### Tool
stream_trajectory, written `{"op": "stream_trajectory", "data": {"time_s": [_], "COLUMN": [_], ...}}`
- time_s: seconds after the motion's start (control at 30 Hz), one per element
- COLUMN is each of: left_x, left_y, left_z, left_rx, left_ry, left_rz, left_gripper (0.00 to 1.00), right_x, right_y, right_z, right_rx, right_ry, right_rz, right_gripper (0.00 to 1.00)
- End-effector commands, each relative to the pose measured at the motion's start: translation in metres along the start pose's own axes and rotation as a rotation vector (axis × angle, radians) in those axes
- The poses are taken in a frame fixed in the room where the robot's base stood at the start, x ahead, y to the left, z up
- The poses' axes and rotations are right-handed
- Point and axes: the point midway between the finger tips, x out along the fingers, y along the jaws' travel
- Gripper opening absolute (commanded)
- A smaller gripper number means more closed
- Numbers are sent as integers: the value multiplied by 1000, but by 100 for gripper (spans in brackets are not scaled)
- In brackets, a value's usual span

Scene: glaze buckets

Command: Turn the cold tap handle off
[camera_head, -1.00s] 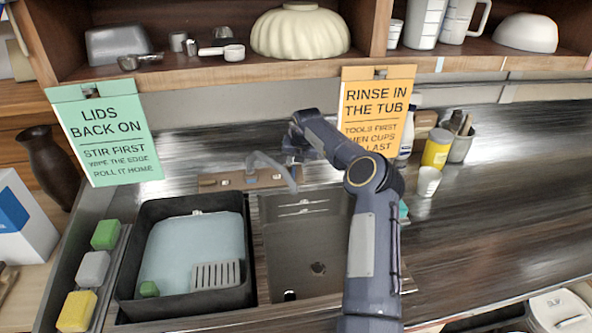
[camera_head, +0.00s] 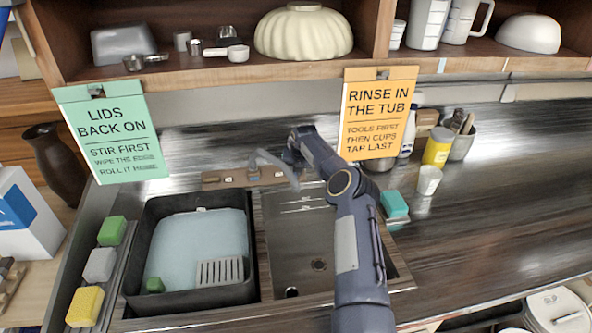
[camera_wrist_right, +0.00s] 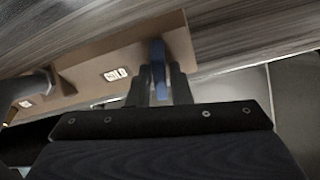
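The cold tap handle is a slim blue lever (camera_wrist_right: 158,66) in the right wrist view, on a tan tap plate beside a label reading COLD (camera_wrist_right: 117,74). The two dark fingers of my right gripper (camera_wrist_right: 160,87) stand on either side of the lever, close to it. I cannot tell whether they press on it. In the head view the right gripper (camera_head: 291,157) is at the tap, and I cannot make out the lever there. The grey spout (camera_head: 275,164) arches from the plate (camera_head: 222,180) over the sink. My left gripper is not in view.
A black tub (camera_head: 134,240) stands left of the steel sink basin (camera_head: 292,258). An orange sign (camera_head: 377,112) hangs close behind my right arm. A teal sponge (camera_head: 394,203), white cup (camera_head: 428,180) and yellow jar (camera_head: 437,147) stand to the right. The right counter is mostly clear.

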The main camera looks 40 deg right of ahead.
Motion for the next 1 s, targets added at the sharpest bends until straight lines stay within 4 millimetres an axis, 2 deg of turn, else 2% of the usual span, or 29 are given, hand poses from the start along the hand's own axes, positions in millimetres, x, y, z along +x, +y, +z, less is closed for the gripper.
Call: {"op": "stream_trajectory", "data": {"time_s": [0.03,0.13,0.57,1.0], "left_x": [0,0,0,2], "left_y": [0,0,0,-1], "left_z": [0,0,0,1], "left_rx": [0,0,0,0], "left_ry": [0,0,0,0], "left_rz": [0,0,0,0], "left_gripper": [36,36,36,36], "right_x": [0,0,0,1], "right_y": [0,0,-1,-2], "right_z": [0,0,0,-1], "right_rx": [0,0,58,393], "right_ry": [0,0,1,3], "right_rz": [0,0,13,91], "right_gripper": [11,0,0,0]}}
